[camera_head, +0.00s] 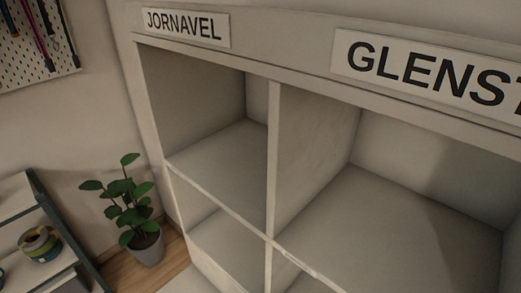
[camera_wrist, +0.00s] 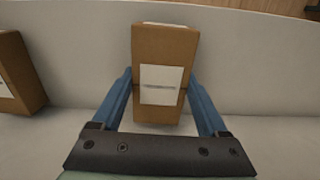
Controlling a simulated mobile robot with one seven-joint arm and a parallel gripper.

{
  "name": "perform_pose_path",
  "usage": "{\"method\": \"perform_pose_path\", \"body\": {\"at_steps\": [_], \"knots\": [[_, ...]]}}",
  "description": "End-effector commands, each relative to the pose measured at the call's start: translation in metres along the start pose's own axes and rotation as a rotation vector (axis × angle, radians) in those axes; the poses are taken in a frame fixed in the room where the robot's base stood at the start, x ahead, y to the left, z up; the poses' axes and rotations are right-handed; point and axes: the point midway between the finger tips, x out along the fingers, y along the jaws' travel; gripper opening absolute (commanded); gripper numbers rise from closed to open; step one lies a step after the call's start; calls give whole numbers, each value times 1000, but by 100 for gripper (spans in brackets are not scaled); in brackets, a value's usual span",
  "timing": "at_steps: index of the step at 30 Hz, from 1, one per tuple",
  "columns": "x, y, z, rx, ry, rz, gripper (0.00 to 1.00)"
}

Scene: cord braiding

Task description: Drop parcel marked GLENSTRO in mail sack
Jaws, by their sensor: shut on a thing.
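In the wrist view my gripper (camera_wrist: 160,102) has its two blue fingers on either side of a brown cardboard parcel (camera_wrist: 174,42). The gripper is shut on this parcel. A white label is on the face toward the camera, but its writing is too small to read. The parcel is upright over a pale surface (camera_wrist: 255,65); I cannot tell whether it touches it. A second brown parcel (camera_wrist: 20,70) with a white label is at the left edge, partly cut off. The head view shows neither my gripper nor a parcel. No mail sack is in view.
In the head view a pale cubby shelf (camera_head: 272,150) has empty compartments, with a JORNAVEL sign (camera_head: 185,27) and a cut-off GLENST sign (camera_head: 430,72) above. A potted plant (camera_head: 148,245) stands on the floor at left. A rack (camera_head: 50,235) holds rolls. A pegboard (camera_head: 35,60) hangs upper left.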

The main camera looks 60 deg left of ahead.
Motion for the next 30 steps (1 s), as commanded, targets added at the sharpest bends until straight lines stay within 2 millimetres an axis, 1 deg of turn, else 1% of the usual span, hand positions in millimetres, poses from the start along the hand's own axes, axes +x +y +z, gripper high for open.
{"method": "perform_pose_path", "body": {"at_steps": [1,9,13,16,19,26,30], "knots": [[-9,0,-1,1,4,-2,20],[-62,0,-1,0,5,-2,20],[-80,0,-1,0,4,-2,20],[-87,0,-1,0,2,-1,20],[-89,0,0,0,1,0,20],[-88,0,0,0,0,0,20],[-83,7,-5,10,-1,1,20]]}}
